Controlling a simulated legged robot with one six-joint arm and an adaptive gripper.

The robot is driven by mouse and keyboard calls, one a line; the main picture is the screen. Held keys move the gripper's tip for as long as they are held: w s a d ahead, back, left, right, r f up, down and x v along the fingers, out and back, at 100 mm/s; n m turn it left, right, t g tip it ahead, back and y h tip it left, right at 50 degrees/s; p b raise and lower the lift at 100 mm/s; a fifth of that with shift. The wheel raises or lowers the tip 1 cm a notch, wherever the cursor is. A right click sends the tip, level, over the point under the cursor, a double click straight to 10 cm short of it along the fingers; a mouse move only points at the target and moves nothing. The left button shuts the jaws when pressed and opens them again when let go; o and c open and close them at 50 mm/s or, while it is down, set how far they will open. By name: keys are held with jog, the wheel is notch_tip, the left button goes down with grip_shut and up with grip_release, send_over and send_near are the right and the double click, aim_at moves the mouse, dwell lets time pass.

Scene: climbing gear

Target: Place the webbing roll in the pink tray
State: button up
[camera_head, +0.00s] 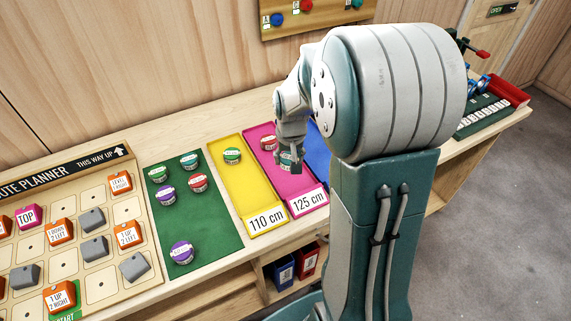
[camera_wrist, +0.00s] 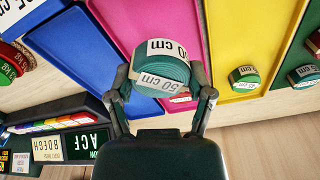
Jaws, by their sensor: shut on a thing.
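My gripper (camera_head: 289,164) is over the pink tray (camera_head: 290,205), which has a "125 cm" label at its front. It is shut on a teal webbing roll (camera_wrist: 160,66). In the wrist view, the roll sits between my two fingers and its white bands read "50 cm". Pink tray surface (camera_wrist: 135,22) shows behind it. In the head view, the held roll is partly hidden by my fingers. I cannot tell its exact height above the tray. A red roll (camera_head: 268,143) lies in the tray's far part, just left of my gripper.
A yellow tray (camera_head: 235,185) labelled "110 cm" holds a green roll (camera_head: 232,155). A blue tray (camera_head: 318,150) is right of the pink one, partly behind my arm. Several rolls lie on a green mat (camera_head: 205,225). A route planner board (camera_head: 70,168) is at left.

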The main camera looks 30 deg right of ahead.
aim_at(286, 158)
jog(key=w+f, duration=0.1)
jog(key=f, duration=0.1)
jog(key=w+f, duration=0.2)
jog(key=shift+w+d, duration=0.15)
jog(key=shift+d, duration=0.25)
jog(key=shift+f, duration=1.55)
jog(key=o, duration=1.1)
jog(key=shift+f, duration=0.1)
